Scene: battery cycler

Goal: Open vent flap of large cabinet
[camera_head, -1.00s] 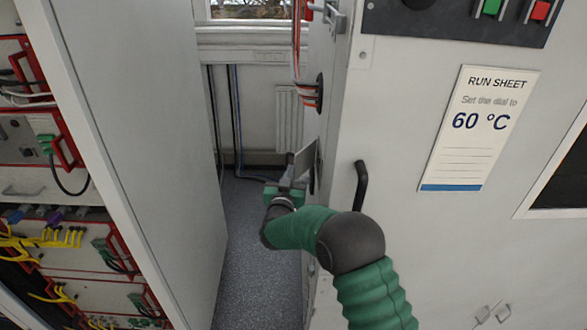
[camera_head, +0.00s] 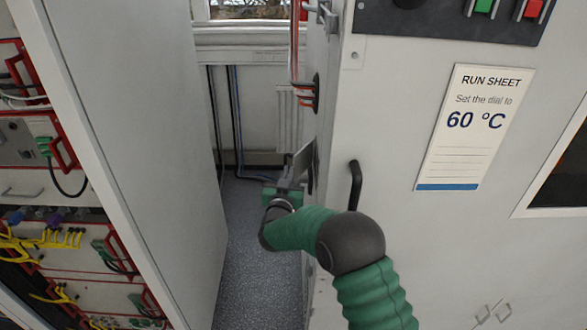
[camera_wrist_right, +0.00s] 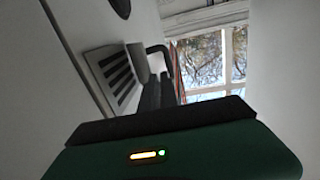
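The large cabinet (camera_head: 400,230) fills the right half of the head view. The vent flap (camera_head: 303,158) is a light grey plate on the cabinet's left side face, seen nearly edge-on, and it appears to stand out at an angle. In the right wrist view, a slotted grey vent panel (camera_wrist_right: 116,76) shows at the left. My right gripper (camera_head: 288,168) is at the flap's near lower edge, in the gap beside the cabinet. Its dark fingers (camera_wrist_right: 158,88) show beside the slotted panel. I cannot tell whether they touch or grip it. My left gripper is out of view.
A tall cabinet panel (camera_head: 165,150) bounds the gap on the left, with red-framed equipment (camera_head: 60,250) and cables beyond it. A black handle (camera_head: 355,185) sticks out near my right forearm. Cables (camera_head: 302,60) run down the large cabinet's side. The floor (camera_head: 255,240) between is clear.

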